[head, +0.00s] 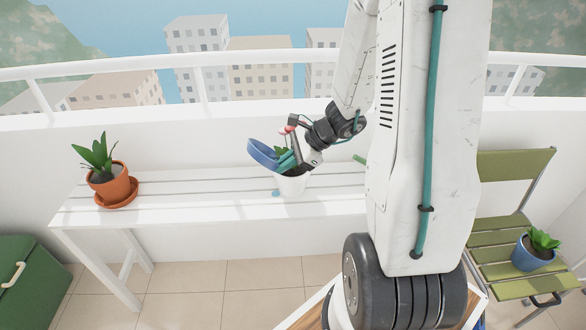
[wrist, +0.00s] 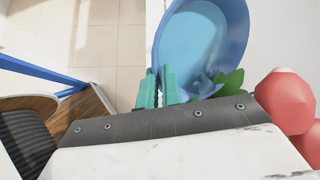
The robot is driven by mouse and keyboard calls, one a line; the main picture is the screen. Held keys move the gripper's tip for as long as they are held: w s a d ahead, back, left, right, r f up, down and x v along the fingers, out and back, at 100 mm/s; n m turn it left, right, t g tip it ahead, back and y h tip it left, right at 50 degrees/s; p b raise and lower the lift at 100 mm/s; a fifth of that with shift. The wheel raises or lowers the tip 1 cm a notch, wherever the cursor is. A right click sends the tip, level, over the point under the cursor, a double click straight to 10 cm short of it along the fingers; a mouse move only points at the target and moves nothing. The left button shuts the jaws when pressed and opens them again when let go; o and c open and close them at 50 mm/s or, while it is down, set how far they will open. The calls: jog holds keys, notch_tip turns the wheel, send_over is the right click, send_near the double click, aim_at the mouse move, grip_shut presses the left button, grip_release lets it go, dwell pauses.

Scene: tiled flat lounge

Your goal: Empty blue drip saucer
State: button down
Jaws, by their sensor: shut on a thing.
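The blue drip saucer (head: 262,154) is tilted steeply in the air above the white bench. My gripper (head: 287,161) is shut on its rim. In the wrist view the saucer (wrist: 205,35) shows its inside, with a lighter blue patch low in it that may be water. The teal fingertips (wrist: 158,88) pinch the near left edge. A white pot (head: 291,184) stands on the bench just below my gripper, and its plant is mostly hidden behind the fingers. A small blue patch (head: 276,194) lies on the bench beside the pot; it may be water.
A terracotta pot (head: 111,187) with a plant stands on a saucer at the bench's left end. A blue pot (head: 532,254) with a plant sits on the green chair (head: 497,252) at right. A green box (head: 28,283) stands at lower left. The bench's left middle (head: 185,200) is clear.

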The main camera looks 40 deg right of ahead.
jog(key=shift+d+r+y, duration=0.35)
jog(key=shift+d+y, duration=0.2)
jog(key=shift+y, duration=0.15)
dwell(0.7)
